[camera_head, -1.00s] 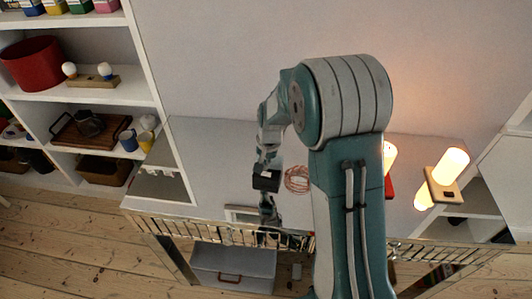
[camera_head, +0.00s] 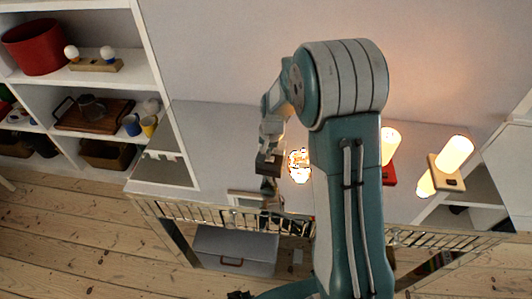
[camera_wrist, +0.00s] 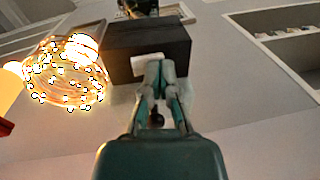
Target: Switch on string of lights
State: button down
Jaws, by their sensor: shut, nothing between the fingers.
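The string of lights (camera_head: 299,166) is a round coil lying on the pale surface, and it glows brightly. It also glows at the left of the wrist view (camera_wrist: 68,85). A dark box (camera_wrist: 150,43) stands beside the coil; it shows small in the head view (camera_head: 267,164). My gripper (camera_wrist: 160,64) is shut and empty, its fingertips at the near face of the box, next to a small pale piece (camera_wrist: 147,61). I cannot tell whether they touch it. My arm hides part of the surface in the head view.
A lit lamp on a red base (camera_head: 389,174) and one on a wooden base (camera_head: 447,182) stand at the right. A white shelf (camera_head: 75,91) holds a red pot and a tray at the left. A slatted rail (camera_head: 220,226) runs along the front edge.

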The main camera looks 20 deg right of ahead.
jog(key=shift+s+d+r, duration=0.1)
jog(key=shift+s+d, duration=0.3)
jog(key=shift+d, duration=0.25)
notch_tip(320, 180, up, 14)
jog(key=w+a, duration=0.1)
jog(key=shift+a, duration=0.25)
jog(key=shift+a, duration=0.15)
